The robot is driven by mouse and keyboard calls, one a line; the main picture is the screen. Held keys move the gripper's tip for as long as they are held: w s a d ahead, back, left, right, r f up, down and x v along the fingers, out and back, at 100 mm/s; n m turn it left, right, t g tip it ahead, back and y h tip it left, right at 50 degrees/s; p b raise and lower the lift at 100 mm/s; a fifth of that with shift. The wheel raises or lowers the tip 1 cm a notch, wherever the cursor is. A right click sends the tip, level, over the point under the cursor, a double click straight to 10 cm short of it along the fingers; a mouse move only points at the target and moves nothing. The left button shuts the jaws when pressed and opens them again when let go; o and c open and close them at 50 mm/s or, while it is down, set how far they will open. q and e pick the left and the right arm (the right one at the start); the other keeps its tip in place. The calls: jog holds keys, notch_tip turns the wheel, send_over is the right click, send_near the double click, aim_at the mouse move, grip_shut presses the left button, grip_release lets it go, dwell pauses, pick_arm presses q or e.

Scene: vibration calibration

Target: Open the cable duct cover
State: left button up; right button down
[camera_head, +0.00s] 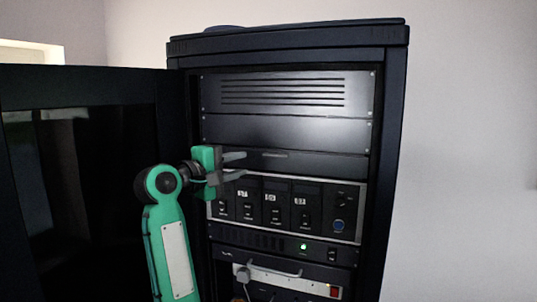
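The narrow black panel (325,166) in the rack, which looks like the cable duct cover, lies flat and closed above the silver-framed module row. A small grey handle or slot (275,155) shows near its middle. My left gripper (244,164), green with grey fingers, is in front of the panel's left part. Its two fingers are apart, one above the other, pointing right towards the handle. Nothing shows between them. I cannot tell how far the fingertips are from the panel. My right gripper is out of view.
The black rack cabinet (390,130) stands with its door (90,87) swung open to the left, behind my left arm. A vented panel (285,92) is above. Below are the module row (285,210) and a unit with a silver handle (275,270). Open space lies to the right.

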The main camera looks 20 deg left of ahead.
aim_at(273, 156)
pick_arm(q)
jog(key=p+x, duration=0.4)
jog(key=x, duration=0.6)
jog(key=shift+r+p, duration=0.15)
jog(key=shift+p, duration=0.25)
jog(key=shift+w+d, duration=0.3)
jog(key=shift+w, duration=0.35)
jog(key=shift+c, duration=0.2)
grip_shut()
